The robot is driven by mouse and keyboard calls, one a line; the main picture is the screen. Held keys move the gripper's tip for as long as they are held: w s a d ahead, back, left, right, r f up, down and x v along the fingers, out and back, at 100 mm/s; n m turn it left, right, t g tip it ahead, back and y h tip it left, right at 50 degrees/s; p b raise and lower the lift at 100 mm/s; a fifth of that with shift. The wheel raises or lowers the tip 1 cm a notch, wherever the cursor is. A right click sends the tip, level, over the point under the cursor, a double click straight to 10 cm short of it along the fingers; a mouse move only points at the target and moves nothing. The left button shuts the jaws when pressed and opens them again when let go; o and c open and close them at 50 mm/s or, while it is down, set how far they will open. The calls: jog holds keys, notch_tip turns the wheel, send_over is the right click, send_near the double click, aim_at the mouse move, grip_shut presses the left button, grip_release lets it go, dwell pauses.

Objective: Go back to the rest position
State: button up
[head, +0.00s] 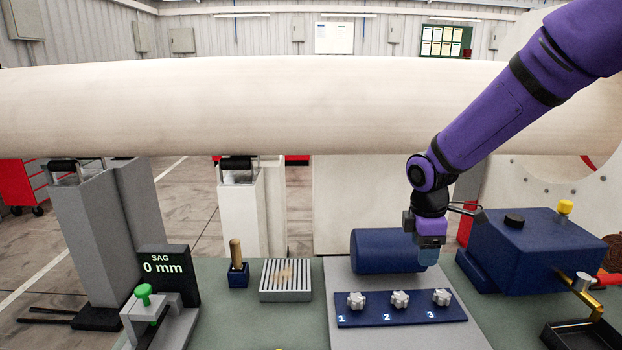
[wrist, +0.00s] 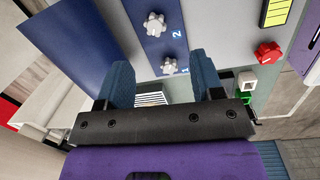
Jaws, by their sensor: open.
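My gripper (head: 431,252) hangs from the purple arm at the right of the head view, just in front of the right end of a blue cylinder (head: 383,251). In the wrist view my gripper (wrist: 167,85) shows two blue fingers spread apart with nothing between them. Below it in the head view is a blue panel (head: 408,318) with three white star knobs marked 1, 2 and 3. Knob 2 (head: 400,299) and knob 3 (head: 441,297) are apart from the fingers.
A large pale pipe (head: 250,105) spans the view behind the bench. A blue box (head: 530,250) with a yellow knob stands at the right. A slotted grey block (head: 286,280), a wooden-handled tool (head: 236,255) and a "SAG 0 mm" display (head: 168,272) stand at the left.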

jog(key=s+d+r+m+t, duration=0.2)
jog(key=s+r+m, duration=0.6)
jog(key=s, duration=0.5)
jog(key=s+d+r+m+t+y, duration=0.1)
jog(key=s+d+r+m+t, duration=0.1)
jog(key=s+r+m, duration=0.6)
jog(key=s+d+r, duration=0.1)
jog(key=s, duration=0.4)
jog(key=shift+r+m+t, duration=0.3)
jog(key=shift+r+t, duration=0.05)
jog(key=shift+t, duration=0.05)
dwell(0.4)
